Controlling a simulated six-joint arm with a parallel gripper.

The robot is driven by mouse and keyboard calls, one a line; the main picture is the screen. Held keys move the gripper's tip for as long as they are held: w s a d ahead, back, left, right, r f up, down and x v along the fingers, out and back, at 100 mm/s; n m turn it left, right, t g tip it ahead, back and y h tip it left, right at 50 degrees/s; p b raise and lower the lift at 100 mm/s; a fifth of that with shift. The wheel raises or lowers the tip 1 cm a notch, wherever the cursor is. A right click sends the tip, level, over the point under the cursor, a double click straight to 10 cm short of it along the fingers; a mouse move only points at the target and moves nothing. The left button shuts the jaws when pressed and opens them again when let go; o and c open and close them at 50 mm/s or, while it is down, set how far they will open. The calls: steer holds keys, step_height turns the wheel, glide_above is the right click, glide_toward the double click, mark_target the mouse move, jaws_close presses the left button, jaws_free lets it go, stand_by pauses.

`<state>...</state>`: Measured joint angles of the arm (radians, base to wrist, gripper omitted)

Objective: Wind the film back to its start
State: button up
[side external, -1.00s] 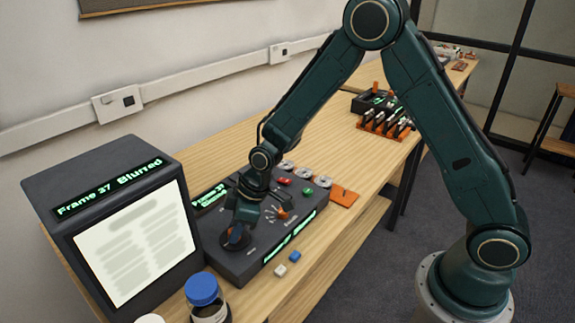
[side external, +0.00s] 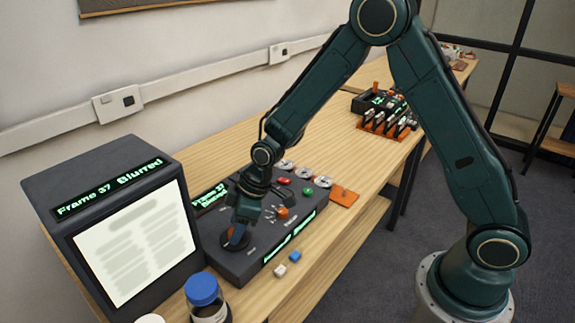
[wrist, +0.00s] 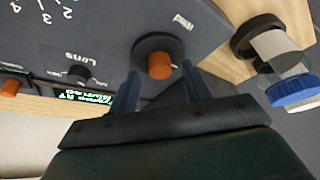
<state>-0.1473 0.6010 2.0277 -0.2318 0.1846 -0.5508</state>
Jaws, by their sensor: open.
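The dark control panel (side external: 232,268) lies on the wooden bench. Its dark round dial (side external: 226,249) has an orange central knob, seen clearly in the wrist view (wrist: 159,66). My gripper (side external: 238,238) is just above the dial; the wrist view shows its two fingers (wrist: 162,86) apart and empty, on either side below the knob. I cannot tell whether they touch it. Left of the panel, the reader's lit screen (side external: 133,245) shows a blurred page, and its display (side external: 110,186) reads "Frame 37 Blurred". No film can be made out.
A blue-lidded jar (side external: 203,292) stands near the dial. White (side external: 280,271) and blue (side external: 295,256) small blocks lie at the panel's front. A smaller "Lens" knob (wrist: 77,74) sits beside the dial. Red (side external: 284,180) and green (side external: 307,192) buttons are farther back.

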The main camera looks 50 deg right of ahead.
steer(key=v, duration=1.2)
steer(key=shift+r, duration=0.35)
steer(key=shift+s+d+r, duration=0.1)
steer(key=shift+s, duration=0.05)
steer(key=s+d+r+m+h, duration=0.1)
steer(key=s+d+r+m, duration=0.2)
steer(key=s, duration=0.5)
steer(key=s+d+r+m+t+h, duration=0.1)
steer(key=s+d+r+m, duration=0.2)
steer(key=s+r, duration=0.2)
steer(key=s+d+r+m+t+h, duration=0.1)
steer(key=s+d+r+m, duration=0.2)
steer(key=s, duration=0.8)
steer(key=shift+s+d+r, duration=0.15)
steer(key=shift+s+r, duration=0.05)
steer(key=shift+r, duration=0.3)
